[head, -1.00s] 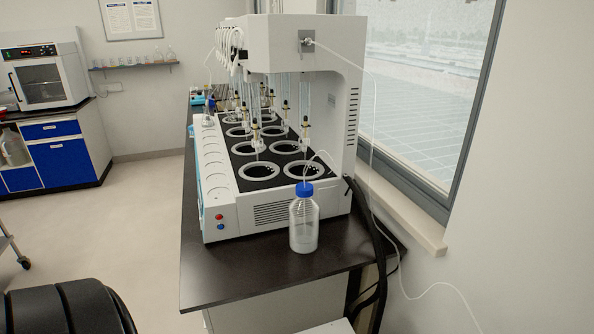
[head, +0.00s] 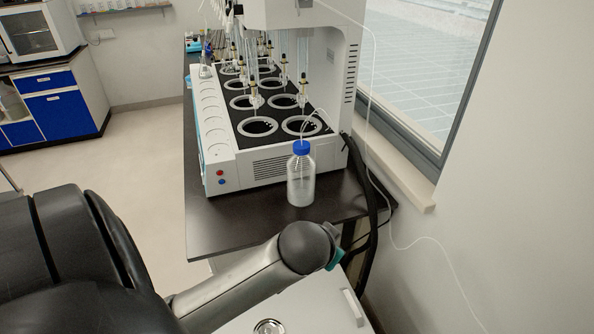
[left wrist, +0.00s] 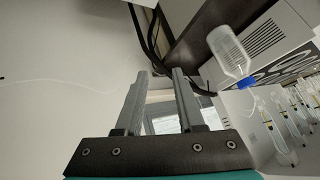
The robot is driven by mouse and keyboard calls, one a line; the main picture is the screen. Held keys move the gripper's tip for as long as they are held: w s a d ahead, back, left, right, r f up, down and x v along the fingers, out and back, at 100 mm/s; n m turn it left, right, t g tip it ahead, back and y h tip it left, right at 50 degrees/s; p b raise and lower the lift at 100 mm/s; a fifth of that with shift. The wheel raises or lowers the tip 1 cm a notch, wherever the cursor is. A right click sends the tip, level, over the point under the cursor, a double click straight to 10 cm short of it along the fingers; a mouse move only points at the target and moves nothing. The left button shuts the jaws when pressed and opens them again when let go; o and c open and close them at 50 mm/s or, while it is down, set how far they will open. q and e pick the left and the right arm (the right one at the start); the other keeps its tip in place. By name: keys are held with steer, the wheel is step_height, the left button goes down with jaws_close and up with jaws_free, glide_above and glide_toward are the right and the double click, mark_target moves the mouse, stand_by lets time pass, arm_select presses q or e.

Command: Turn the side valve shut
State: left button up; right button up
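The white distiller (head: 270,166) stands on the dark bench, with rows of ringed wells on its top deck. A small metal fitting (head: 304,3) on its upper end face is cut by the top edge of the head view; no valve handle can be made out. In the left wrist view my left gripper (left wrist: 159,72) has its two grey fingers apart with nothing between them. In the head view only my left arm shows, low at the centre in front of the bench; its fingers are hidden. My right gripper is not in view.
A clear bottle with a blue cap (head: 301,178) stands at the bench's near end, also in the left wrist view (left wrist: 228,52). Black hoses (head: 373,220) and a thin white tube (head: 437,240) run along the right. A white box (head: 335,300) is in front; a window (head: 425,70) is right.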

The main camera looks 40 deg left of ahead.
arm_select(q)
steer(key=w+a+r+n+t+y, duration=0.1)
steer(key=w+a+r+t+y, duration=0.1)
steer(key=w+a+r, duration=0.5)
steer(key=n+t+y, duration=0.4)
steer(key=n+y, duration=0.3)
glide_toward(298, 6)
steer(key=shift+p+x, duration=2.2)
steer(key=shift+x, duration=1.7)
steer(key=shift+f, duration=0.1)
steer(key=shift+c, duration=0.4)
jaws_close()
